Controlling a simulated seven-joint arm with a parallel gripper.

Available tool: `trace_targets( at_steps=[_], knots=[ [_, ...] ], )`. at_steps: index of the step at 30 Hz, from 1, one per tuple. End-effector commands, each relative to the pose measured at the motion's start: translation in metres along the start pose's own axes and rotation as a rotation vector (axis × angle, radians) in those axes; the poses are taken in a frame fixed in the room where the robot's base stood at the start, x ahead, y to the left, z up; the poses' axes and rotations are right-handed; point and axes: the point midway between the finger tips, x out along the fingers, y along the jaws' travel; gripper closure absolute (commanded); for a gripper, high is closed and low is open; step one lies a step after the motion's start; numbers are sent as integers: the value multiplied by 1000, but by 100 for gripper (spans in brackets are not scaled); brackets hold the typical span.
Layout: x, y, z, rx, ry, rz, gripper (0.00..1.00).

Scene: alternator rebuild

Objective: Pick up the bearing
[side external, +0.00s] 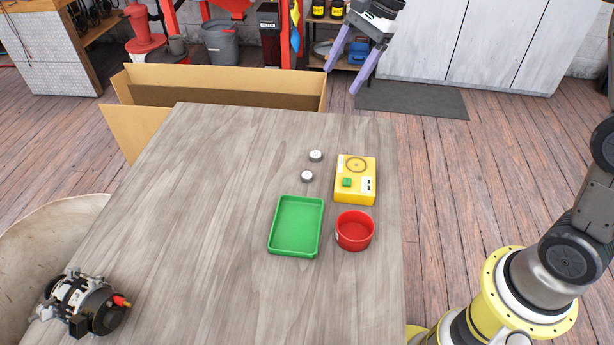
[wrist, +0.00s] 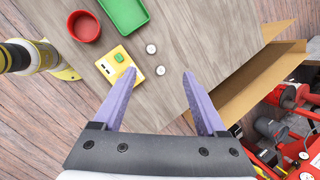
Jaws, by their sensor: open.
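Two small round bearings lie apart on the wooden table, left of the yellow box in the side external view. One bearing (side external: 316,156) is nearer the far edge, and the other bearing (side external: 307,176) is nearer the green tray. In the wrist view, one bearing (wrist: 151,49) and the other bearing (wrist: 160,70) show ahead, between the lines of the fingers. My gripper (side external: 341,72) has purple fingers and is raised beyond the table's far right corner. In the wrist view my gripper (wrist: 157,73) is open, with nothing between its fingers.
A yellow box (side external: 354,188) with a green part, a red round bin (side external: 355,231) and a green tray (side external: 296,227) stand close to the bearings. An alternator (side external: 84,303) sits at the near left. A cardboard box (side external: 226,76) stands beyond the far edge. The table's left half (side external: 205,190) is mostly clear.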

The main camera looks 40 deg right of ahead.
Motion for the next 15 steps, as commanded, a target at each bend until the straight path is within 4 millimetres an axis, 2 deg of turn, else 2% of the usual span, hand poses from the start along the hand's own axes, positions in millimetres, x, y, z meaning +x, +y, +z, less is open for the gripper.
trace_targets(
  at_steps=[1, 6, 10, 15],
  knots=[
    [24, -10, -10, 41, -16, 34, 26],
    [92, -25, -35, 113, -53, 118, 26],
    [129, -20, -50, 142, -62, 177, 26],
    [151, -10, -57, 158, -66, 216, 26]
  ],
)
